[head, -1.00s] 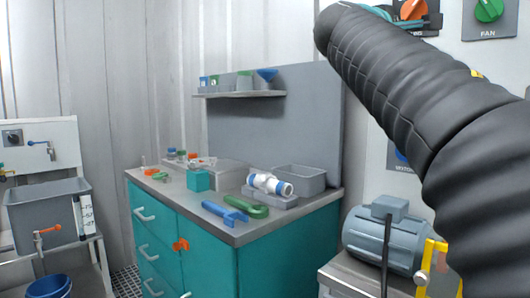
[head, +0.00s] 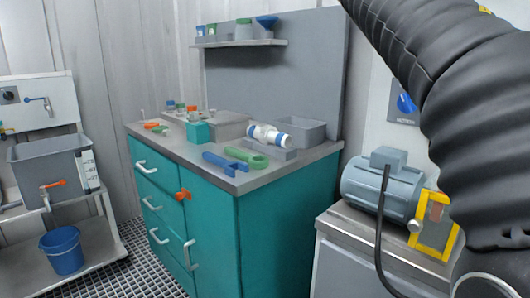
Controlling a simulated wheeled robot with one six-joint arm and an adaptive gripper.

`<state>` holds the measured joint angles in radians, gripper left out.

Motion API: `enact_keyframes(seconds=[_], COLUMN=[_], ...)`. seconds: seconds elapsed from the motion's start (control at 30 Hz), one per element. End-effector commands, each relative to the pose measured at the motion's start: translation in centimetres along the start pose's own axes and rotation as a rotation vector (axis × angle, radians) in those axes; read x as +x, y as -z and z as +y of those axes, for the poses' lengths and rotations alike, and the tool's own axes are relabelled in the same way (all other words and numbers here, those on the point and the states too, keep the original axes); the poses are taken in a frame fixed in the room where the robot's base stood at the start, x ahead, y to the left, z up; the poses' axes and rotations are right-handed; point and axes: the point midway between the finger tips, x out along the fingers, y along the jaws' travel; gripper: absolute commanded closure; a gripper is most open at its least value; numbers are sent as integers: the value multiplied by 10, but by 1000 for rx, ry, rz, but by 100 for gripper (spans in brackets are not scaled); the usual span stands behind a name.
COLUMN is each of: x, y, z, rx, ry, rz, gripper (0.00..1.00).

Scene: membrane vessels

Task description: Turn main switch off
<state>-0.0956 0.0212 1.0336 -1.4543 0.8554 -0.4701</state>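No switch that I can make out as the main switch shows in the head view now. A blue rotary knob (head: 405,103) on a grey plate is on the white wall panel at the right; its label is too small to read surely. My black sleeved arm (head: 485,110) crosses the right side, covering part of the panel. My gripper is outside the picture, above the top edge.
A grey motor (head: 378,188) with a yellow guard (head: 436,226) sits on a low bench at the right. A teal cabinet (head: 262,235) carries blue and green wrenches and a white pipe fitting (head: 266,135). A grey basin (head: 48,165) and blue bucket (head: 64,250) stand left.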

Motion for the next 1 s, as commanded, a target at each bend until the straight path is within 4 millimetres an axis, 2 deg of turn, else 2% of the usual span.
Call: enact_keyframes(seconds=[1.0], x=[0], y=[-10], z=[3], rx=[2], ry=[-3], rz=[-1], gripper=[100])
